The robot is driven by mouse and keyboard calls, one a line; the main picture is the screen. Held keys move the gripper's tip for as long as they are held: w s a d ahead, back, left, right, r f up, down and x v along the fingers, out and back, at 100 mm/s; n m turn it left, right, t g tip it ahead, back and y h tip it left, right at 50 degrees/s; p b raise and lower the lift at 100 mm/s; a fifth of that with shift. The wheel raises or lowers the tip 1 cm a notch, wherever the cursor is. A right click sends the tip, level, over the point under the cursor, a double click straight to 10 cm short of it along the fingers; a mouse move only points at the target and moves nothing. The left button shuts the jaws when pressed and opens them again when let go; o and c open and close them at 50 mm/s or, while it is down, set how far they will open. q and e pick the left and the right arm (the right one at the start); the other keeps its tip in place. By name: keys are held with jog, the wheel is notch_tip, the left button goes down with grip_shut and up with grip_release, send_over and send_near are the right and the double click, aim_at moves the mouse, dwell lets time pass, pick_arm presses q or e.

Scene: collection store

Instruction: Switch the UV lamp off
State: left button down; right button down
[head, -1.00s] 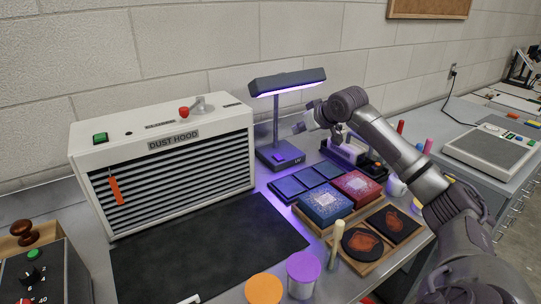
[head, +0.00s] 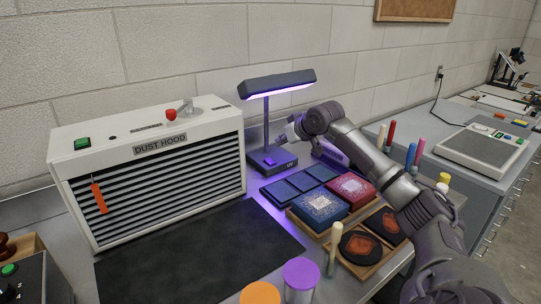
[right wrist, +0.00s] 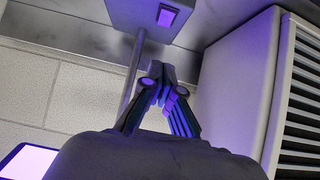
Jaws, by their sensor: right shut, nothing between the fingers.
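The dark grey UV lamp (head: 277,83) stands against the back wall, and its tube glows violet. Its base (head: 287,165), marked UV, carries a lit purple rocker switch. In the right wrist view the base (right wrist: 127,14) is at the top, with the switch (right wrist: 167,16) showing clearly. The lamp's bright panel (right wrist: 24,162) shows at the lower left. My right gripper (head: 283,138) is just above the lamp base, beside the post. In the right wrist view its fingers (right wrist: 164,92) are together and empty, apart from the switch. My left gripper is out of view.
The white dust hood (head: 150,150) stands left of the lamp, with a black mat (head: 190,255) before it. Pens and jars stand at the right, near my arm.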

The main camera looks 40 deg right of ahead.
jog(key=p, duration=0.1)
send_over(266, 159)
jog(key=s, duration=0.3)
notch_tip(266, 159, down, 4)
jog(key=shift+w+a+f, duration=0.15)
notch_tip(266, 159, down, 3)
jog(key=shift+r, duration=0.1)
jog(key=shift+w+f, duration=0.1)
jog(key=shift+f, duration=0.55)
jog(key=shift+f+p, duration=0.2)
jog(key=shift+p, duration=0.1)
jog(key=shift+w, duration=0.15)
jog(key=shift+w+r, duration=0.15)
jog(key=shift+w, duration=0.6)
jog(key=shift+r, duration=0.1)
